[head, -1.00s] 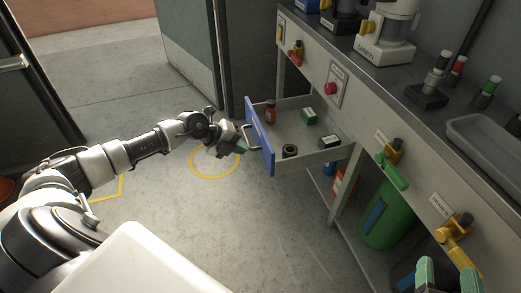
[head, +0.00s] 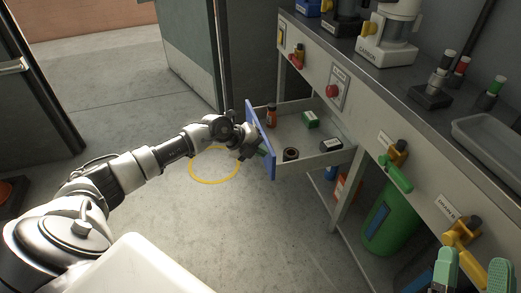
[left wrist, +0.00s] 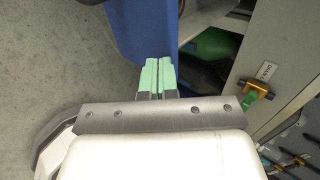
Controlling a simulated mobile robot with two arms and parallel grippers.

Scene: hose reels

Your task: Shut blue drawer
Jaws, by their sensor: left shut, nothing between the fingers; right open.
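The drawer with the blue front (head: 268,145) is pulled well out from the bench in the head view. Its grey tray (head: 285,120) shows several small items inside. My left gripper (head: 262,151) is shut and empty, with its fingertips at the outer face of the blue front. The drawer's handle is hidden behind the gripper. In the left wrist view the green fingertips (left wrist: 159,64) lie together at the lower edge of the blue panel (left wrist: 143,28); I cannot tell whether they touch it. My right gripper (head: 473,268) is open at the bottom right, its green fingers apart.
The grey workbench (head: 430,130) runs along the right, with a red button (head: 332,91) and yellow and green valves on its face. A green bin (head: 388,222) stands below.

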